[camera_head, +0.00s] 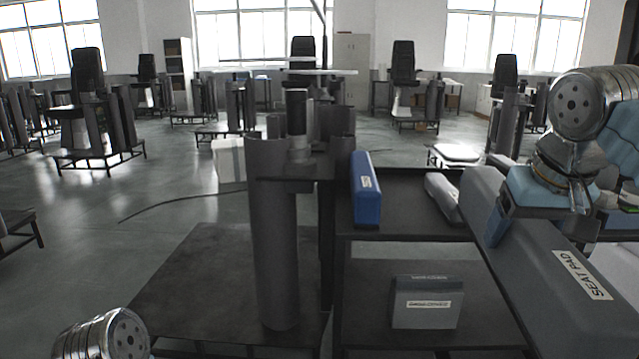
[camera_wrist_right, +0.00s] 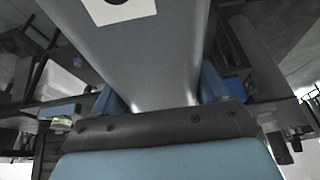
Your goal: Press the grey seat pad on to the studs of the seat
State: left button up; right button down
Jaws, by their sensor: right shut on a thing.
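The grey seat pad (camera_head: 570,290) is a long block with a "SEAT PAD" label, at the right of the head view. My right gripper (camera_head: 515,215) is shut on it from above, with one blue finger visible against its side. In the right wrist view the pad (camera_wrist_right: 150,55) runs away from the palm between the blue fingers, its white label at the top. I cannot make out the seat's studs in either view. My left gripper is out of view; only a rounded part of my left arm shows at the lower left.
A grey column assembly (camera_head: 272,240) stands in the middle on a dark floor plate (camera_head: 190,280). Right of it, a dark shelf unit (camera_head: 420,225) holds a blue block (camera_head: 366,190) and a light grey piece (camera_head: 441,194) on top, and a labelled grey box (camera_head: 426,302) lower down.

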jog(key=w+a+f, duration=0.2)
jog(key=f, duration=1.2)
jog(key=w+a+f+n, duration=0.1)
jog(key=w+a+f, duration=0.1)
jog(key=f, duration=1.1)
jog(key=w+a+f, duration=0.2)
jog(key=a+f, duration=0.2)
jog(key=f, duration=1)
jog(key=shift+w+a+f, duration=0.2)
jog(key=shift+a+f, duration=0.05)
jog(key=shift+f, duration=0.1)
